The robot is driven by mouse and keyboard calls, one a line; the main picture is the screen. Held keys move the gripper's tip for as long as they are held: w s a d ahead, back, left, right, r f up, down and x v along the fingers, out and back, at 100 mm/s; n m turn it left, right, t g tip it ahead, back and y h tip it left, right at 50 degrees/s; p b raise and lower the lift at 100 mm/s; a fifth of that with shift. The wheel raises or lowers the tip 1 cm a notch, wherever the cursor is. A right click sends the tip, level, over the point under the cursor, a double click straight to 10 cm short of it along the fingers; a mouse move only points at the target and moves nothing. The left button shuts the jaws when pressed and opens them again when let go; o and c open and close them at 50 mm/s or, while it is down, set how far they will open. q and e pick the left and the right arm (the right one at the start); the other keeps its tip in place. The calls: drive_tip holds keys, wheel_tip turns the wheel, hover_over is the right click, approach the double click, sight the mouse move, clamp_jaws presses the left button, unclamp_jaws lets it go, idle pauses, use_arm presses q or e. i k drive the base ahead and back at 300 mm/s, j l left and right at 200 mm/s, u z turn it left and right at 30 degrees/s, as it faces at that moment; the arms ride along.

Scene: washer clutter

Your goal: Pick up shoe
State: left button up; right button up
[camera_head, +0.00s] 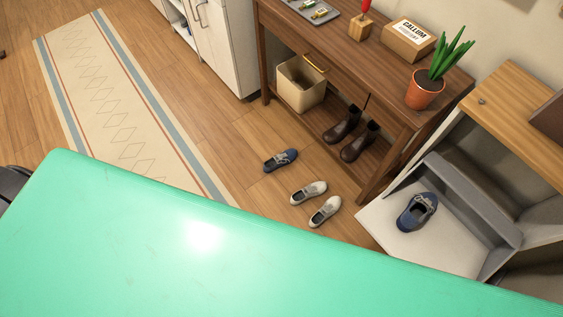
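A blue shoe (281,160) lies on the wooden floor, in front of the brown table. A second blue shoe (417,212) sits on the light inner face of an open tilting compartment (385,228) in the cabinet at right. Two pale grey-white shoes, one (308,192) beside the other (325,211), lie on the floor between the blue ones. All four openings face up. Neither of my grippers is in view, and nothing is seen touching any shoe.
The brown table (385,98) bears a potted plant (425,91), a box (408,40) and a tray (314,11). Its lower shelf holds dark boots (350,128) and a bin (300,84). A rug (110,90) lies left. A green surface fills the foreground.

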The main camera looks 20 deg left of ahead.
sight(287, 157)
drive_tip(key=i+j+z, duration=0.1)
drive_tip(key=j, duration=0.3)
drive_tip(key=i+j+z, duration=0.1)
drive_tip(key=j, duration=0.35)
drive_tip(key=i+j+z, duration=0.1)
drive_tip(key=j, duration=0.3)
drive_tip(key=i, duration=0.05)
